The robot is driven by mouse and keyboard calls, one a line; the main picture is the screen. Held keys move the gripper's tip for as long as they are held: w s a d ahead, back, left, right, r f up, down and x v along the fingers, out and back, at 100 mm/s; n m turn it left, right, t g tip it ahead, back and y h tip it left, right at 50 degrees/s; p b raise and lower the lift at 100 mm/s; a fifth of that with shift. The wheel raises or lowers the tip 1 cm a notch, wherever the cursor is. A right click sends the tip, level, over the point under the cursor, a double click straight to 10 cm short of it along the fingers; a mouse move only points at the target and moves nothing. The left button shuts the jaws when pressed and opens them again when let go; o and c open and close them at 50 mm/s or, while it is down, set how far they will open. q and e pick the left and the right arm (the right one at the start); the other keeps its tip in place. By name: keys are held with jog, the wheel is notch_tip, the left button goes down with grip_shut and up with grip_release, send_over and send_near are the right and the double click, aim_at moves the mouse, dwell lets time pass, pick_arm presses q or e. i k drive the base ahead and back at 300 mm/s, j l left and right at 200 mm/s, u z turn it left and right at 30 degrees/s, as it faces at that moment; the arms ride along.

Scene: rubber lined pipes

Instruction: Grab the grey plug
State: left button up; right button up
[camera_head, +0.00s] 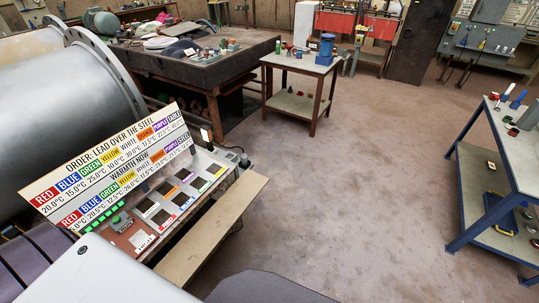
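I cannot make out a grey plug for certain. A small dark object (245,160) with a thin dark cable sits at the right end of the control console (140,240); it is too small to tell whether it is a plug. The console has several rectangular panels edged in different colours. A sign board (108,168) stands tilted behind the panels, with colour names and temperatures on it. Neither of my grippers shows in this view.
A wooden plank (205,235) runs along the console's front. A large grey pipe (65,95) is at left. A dark workbench (195,65), a small table (300,62) and a blue-framed table (500,175) hold small items. The middle floor (350,170) is clear.

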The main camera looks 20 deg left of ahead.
aim_at(244, 157)
jog(key=i+z, duration=0.35)
jog(key=i, duration=0.45)
jog(key=i+u, duration=0.15)
jog(key=i, duration=0.25)
jog(key=i+l+u, duration=0.15)
jog(key=i, duration=0.25)
jog(key=i+l+u, duration=0.1)
jog(key=i+u, duration=0.2)
jog(key=u, duration=0.15)
jog(key=i+l+u, duration=0.25)
jog(key=u, duration=0.2)
jog(key=i+l+u, duration=0.25)
jog(key=u, duration=0.2)
jog(key=i+l+u, duration=0.15)
jog(key=l+u, duration=0.3)
jog(key=i+l+u, duration=0.25)
jog(key=l, duration=0.2)
jog(key=l+u, duration=0.3)
jog(key=l, duration=0.1)
